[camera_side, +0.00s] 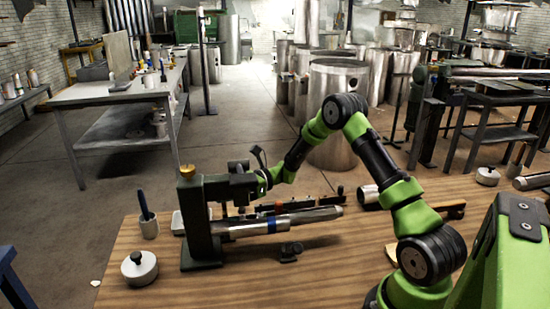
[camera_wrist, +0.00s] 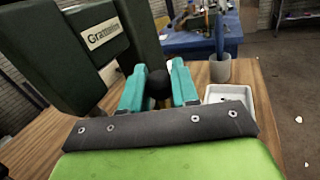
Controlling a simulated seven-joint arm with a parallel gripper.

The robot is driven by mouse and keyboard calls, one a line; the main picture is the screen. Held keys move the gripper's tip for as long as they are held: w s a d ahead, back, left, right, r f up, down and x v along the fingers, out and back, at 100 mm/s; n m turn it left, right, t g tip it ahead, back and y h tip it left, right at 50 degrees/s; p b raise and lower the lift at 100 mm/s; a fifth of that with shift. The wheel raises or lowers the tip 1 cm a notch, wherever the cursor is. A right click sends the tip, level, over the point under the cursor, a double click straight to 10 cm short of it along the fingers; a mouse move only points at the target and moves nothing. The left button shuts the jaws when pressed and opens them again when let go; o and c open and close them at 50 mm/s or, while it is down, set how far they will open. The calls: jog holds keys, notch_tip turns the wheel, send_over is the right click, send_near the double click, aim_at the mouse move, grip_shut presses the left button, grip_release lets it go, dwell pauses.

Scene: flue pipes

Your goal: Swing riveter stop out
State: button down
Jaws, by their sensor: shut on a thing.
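The riveter (camera_side: 198,222) is a dark green upright frame at the left of the wooden table in the side view. Its dark body with a pale name plate (camera_wrist: 103,33) fills the upper left of the wrist view. My gripper (camera_wrist: 156,76) has two teal fingers, shut on a round black knob (camera_wrist: 158,84), which appears to belong to the riveter's stop. In the side view my gripper (camera_side: 250,186) is at the riveter's upper part, and the knob cannot be made out. A silver pipe (camera_side: 305,216) with a blue band lies horizontally from the riveter toward the right.
A cup with a dark tool (camera_side: 149,228) and a lidded white pot (camera_side: 139,268) stand left of the riveter. A white tray (camera_wrist: 236,96) is close to my gripper's right. A small black part (camera_side: 290,250) lies in front of the pipe. The front middle of the table is clear.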

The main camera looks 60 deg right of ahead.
jog(key=w+d+f+m+t+y, duration=0.1)
jog(key=w+d+f+m+t, duration=0.1)
jog(key=w+d+m, duration=0.3)
jog(key=shift+d+f+m+t+y, duration=0.25)
jog(key=shift+f+m, duration=0.4)
jog(key=shift+m, duration=0.95)
jog(key=shift+w+t, duration=0.1)
jog(key=shift+t, duration=0.15)
jog(key=c, duration=1.2)
grip_release()
jog(key=v, duration=0.7)
jog(key=shift+d, duration=0.25)
